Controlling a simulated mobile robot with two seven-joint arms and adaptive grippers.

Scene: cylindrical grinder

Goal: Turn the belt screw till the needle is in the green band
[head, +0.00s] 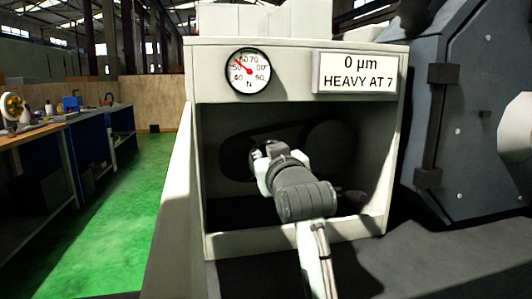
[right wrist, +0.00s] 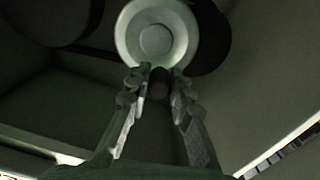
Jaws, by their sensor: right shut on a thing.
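The dial gauge (head: 249,71) is a white round face with a dark rim on the upper left of the machine housing. My right gripper (head: 262,156) reaches into the open belt recess. In the right wrist view, its two fingers (right wrist: 160,82) are shut on a small dark round part, the belt screw (right wrist: 160,90), below a pale pulley disc (right wrist: 157,38). In the head view the screw is hidden by my gripper. My left gripper is not in view.
The recess has side walls and a front sill (head: 290,240) close around my right arm. A sign (head: 358,74) reads "0 µm HEAVY AT 7". A dark machine body (head: 465,110) stands at right. Workbenches (head: 60,140) and open green floor (head: 130,200) lie at left.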

